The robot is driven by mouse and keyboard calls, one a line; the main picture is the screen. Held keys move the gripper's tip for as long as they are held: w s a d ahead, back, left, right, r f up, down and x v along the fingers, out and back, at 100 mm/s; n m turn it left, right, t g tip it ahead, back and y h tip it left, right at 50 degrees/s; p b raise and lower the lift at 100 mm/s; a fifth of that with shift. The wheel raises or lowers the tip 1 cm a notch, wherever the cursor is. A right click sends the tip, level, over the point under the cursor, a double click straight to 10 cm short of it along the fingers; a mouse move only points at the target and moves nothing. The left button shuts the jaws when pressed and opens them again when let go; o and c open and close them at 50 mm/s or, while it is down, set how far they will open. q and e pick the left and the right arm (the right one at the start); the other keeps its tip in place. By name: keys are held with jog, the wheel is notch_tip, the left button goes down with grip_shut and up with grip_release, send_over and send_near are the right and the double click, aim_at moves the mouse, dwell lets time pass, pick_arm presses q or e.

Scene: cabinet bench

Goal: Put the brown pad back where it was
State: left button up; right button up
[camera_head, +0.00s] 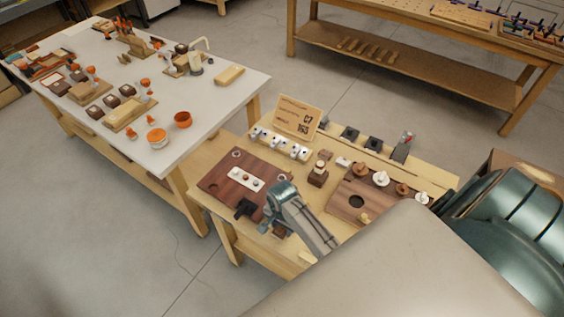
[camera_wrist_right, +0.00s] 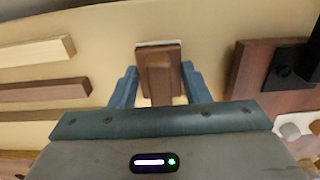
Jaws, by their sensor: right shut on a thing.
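The brown pad (camera_wrist_right: 159,76) is a small block with a pale far edge. In the right wrist view it sits between the two blue fingers of my right gripper (camera_wrist_right: 160,88), which is shut on it. In the head view my right gripper (camera_head: 271,228) points down at the front of the wooden bench, beside the dark brown board. A bit of brown (camera_head: 281,232) shows under it there; the arm hides the rest. I cannot tell whether the pad touches the bench top. My left gripper is out of view.
The dark board (camera_head: 222,183) carries a white plate and a black bracket (camera_head: 245,208). A brown board with knobs (camera_head: 340,205) lies to the right. In the wrist view, a light strip (camera_wrist_right: 35,51) and a brown strip (camera_wrist_right: 45,90) lie left of the pad.

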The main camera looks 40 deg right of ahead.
jog(key=shift+f, duration=0.1)
jog(key=o, duration=1.1)
notch_tip(320, 180, up, 11)
jog(key=b, duration=0.3)
jog(key=shift+r, duration=0.65)
